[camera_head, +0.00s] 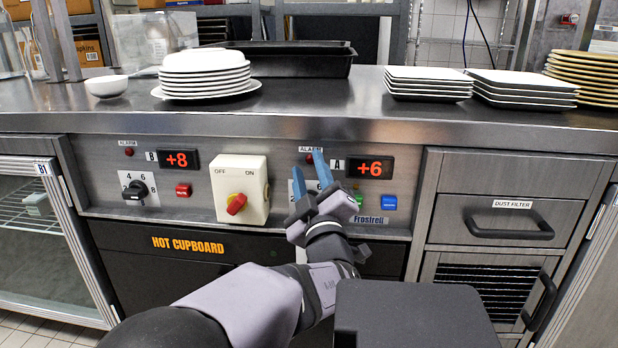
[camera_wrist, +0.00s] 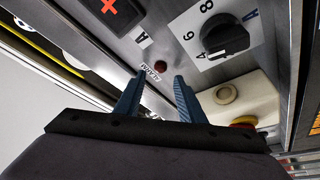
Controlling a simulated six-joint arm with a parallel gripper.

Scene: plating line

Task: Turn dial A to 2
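Dial A is a black knob (camera_wrist: 225,38) on a white numbered plate in the wrist view, where 6 and 8 can be read. I cannot tell for sure which number it points at. In the head view my gripper hides the knob; only bits of its white plate show behind the fingers. Display A (camera_head: 370,168) reads +6 in red. My gripper (camera_head: 309,164) has two blue fingers, apart and empty, in front of the panel beside dial A. In the wrist view the fingertips (camera_wrist: 157,80) frame the alarm label, left of and below the knob.
A cream switch box (camera_head: 240,175) with a red and yellow knob juts out left of my fingers. Dial B (camera_head: 136,190) and display B (camera_head: 179,160), reading +8, are further left. A blue button (camera_head: 390,202) is right. The counter (camera_head: 330,100) with stacked plates overhangs the panel.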

